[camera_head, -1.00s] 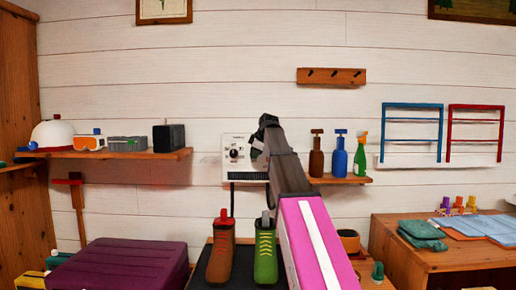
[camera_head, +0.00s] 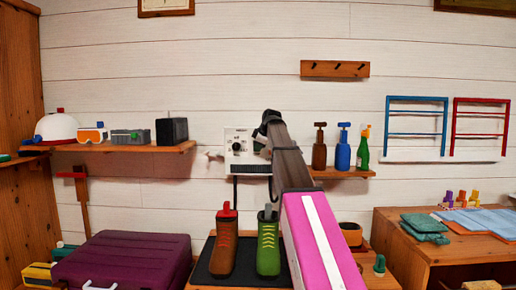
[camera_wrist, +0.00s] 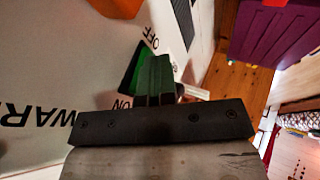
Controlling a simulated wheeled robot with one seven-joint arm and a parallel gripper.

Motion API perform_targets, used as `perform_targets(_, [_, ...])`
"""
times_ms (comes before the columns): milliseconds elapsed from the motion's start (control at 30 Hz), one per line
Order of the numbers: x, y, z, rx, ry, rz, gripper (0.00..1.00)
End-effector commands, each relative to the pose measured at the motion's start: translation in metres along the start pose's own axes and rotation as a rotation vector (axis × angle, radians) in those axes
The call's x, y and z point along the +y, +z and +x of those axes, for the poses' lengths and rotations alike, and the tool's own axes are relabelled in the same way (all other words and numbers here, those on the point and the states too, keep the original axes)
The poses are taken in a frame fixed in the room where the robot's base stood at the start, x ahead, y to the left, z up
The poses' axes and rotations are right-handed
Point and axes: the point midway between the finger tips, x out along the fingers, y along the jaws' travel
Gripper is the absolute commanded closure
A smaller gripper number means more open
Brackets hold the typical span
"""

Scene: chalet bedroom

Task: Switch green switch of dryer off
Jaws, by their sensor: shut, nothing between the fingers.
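The dryer (camera_head: 237,141) is a white box with a dark dial on the wall, left of my arm in the head view. My arm hides its right part. In the wrist view its white face (camera_wrist: 60,70) fills the left, with printed "OFF", "ON" and "WAR…" lettering. The green switch (camera_wrist: 132,72) sits between "OFF" and "ON", partly covered by my fingers. My gripper (camera_wrist: 157,62) is shut and empty, its fingertips at the switch's right side. I cannot tell whether they touch it. The head view does not show the fingers clearly.
A shelf (camera_head: 334,173) with several bottles is right of the dryer. A left shelf (camera_head: 123,147) holds a helmet, goggles and boxes. Two boots (camera_head: 224,243) (camera_head: 268,244) stand below on a dark mat. A purple suitcase (camera_head: 130,262) is at lower left.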

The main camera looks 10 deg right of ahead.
Motion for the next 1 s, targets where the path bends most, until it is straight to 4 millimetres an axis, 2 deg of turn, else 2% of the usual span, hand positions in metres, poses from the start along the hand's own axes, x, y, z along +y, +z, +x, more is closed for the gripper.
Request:
perform_targets(600, [0.010,-0.007,-0.013,0.001,0.004,0.000,1.00])
perform_targets(1000, [0.007,-0.009,-0.015,0.002,0.006,-0.001,1.00])
